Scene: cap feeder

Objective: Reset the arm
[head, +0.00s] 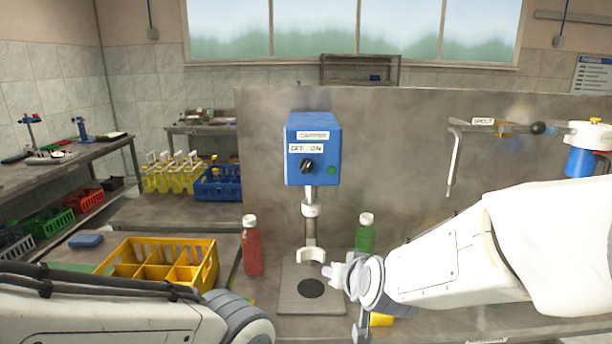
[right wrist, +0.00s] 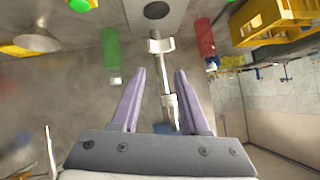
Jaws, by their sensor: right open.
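My right arm reaches in from the right in the head view. Its gripper (head: 328,271) is beside the capper's lower end, in front of the green bottle. In the right wrist view the two purple fingers (right wrist: 160,75) stand apart with nothing held between them. The blue capper (head: 313,150) has an OFF/ON knob and a vertical stem ending in a white fork (head: 311,255). The fork also shows beyond the fingers in the wrist view (right wrist: 161,46). My left arm lies across the lower left of the head view; its gripper is out of the picture.
A red bottle (head: 252,250) and a green bottle (head: 365,236), both white-capped, stand either side of the capper's base plate (head: 330,300). A yellow crate (head: 208,272) is at left. A spout pipe (head: 453,160) hangs at right. A grey panel (head: 400,140) stands behind.

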